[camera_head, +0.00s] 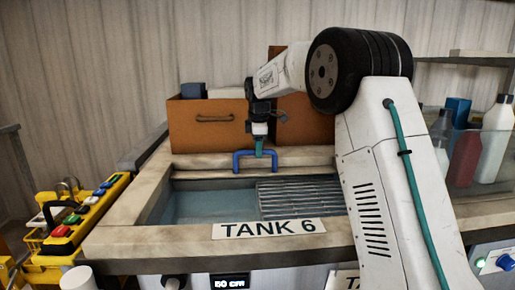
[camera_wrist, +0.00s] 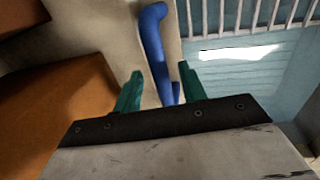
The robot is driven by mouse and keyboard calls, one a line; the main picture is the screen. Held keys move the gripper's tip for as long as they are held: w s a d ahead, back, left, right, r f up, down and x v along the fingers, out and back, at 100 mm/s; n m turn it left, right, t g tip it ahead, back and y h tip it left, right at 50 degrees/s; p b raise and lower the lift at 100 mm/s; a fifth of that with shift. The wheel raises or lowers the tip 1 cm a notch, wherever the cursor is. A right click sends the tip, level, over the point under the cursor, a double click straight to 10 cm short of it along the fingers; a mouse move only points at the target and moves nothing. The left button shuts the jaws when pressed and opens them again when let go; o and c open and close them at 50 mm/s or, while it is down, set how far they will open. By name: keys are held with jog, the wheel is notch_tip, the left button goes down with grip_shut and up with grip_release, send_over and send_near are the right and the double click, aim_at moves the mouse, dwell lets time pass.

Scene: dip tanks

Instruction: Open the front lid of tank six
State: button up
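Tank six (camera_head: 120,232), labelled "TANK 6" (camera_head: 268,228), has a beige rim. Its front opening is uncovered, showing water (camera_head: 205,205) and a metal grate (camera_head: 300,198). A blue bar handle (camera_head: 240,165) stands on a beige panel (camera_head: 310,157) at the back of the opening; I cannot tell how far this lid has moved. My gripper (camera_head: 260,148) points down at the handle. In the wrist view, the teal fingers of my gripper (camera_wrist: 160,74) are apart, with the blue handle (camera_wrist: 153,40) between them. A gap shows at the left finger.
Brown boxes (camera_head: 205,125) stand behind the panel, close to the gripper. Bottles (camera_head: 465,155) in a clear bin stand at the right. A white cup (camera_head: 77,279) is at the front left.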

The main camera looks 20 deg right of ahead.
jog(key=shift+a, duration=0.1)
notch_tip(320, 180, up, 8)
jog(key=s, duration=0.1)
jog(key=shift+s+a+f, duration=0.15)
jog(key=shift+s+a, duration=0.05)
jog(key=shift+s, duration=0.05)
dwell(0.6)
jog(key=s+a+f+m, duration=0.2)
jog(key=s+f+m, duration=0.1)
jog(key=s, duration=1.3)
jog(key=s+a+f+m, duration=0.2)
jog(key=s+m, duration=0.4)
jog(key=s, duration=1.1)
jog(key=s+a+f+m, duration=0.3)
jog(key=s+f+m, duration=0.1)
jog(key=s, duration=1.2)
jog(key=shift+s+f+m+g+y, duration=0.25)
jog(key=shift+f+m+g+y, duration=0.05)
jog(key=shift+m, duration=0.4)
jog(key=shift+a, duration=0.1)
